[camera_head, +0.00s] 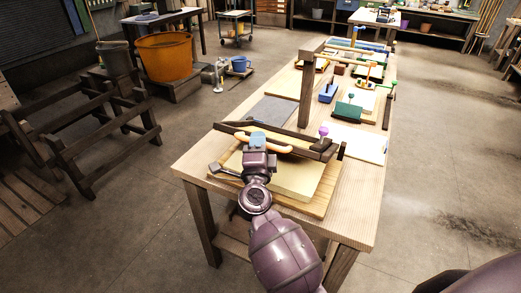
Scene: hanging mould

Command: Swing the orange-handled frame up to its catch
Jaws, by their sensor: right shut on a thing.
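The dark wooden frame (300,151) lies low across the near end of the long table, over a pale slab on a wooden board. Its curved orange handle (282,147) is on its near side. My right gripper (258,141) is shut on the orange handle, and its arm reaches in from below. The gripper covers part of the handle. A tall dark post (306,90) with a short arm at its top rises behind the frame; I cannot tell whether it bears the catch. My left gripper is not in view.
A purple ball knob (323,131) stands at the frame's right end. A grey-handled tool (224,170) lies left of the slab. Blue and green blocks (347,109), papers and other fixtures fill the table (355,215) farther back. An orange tub (164,57) stands back left.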

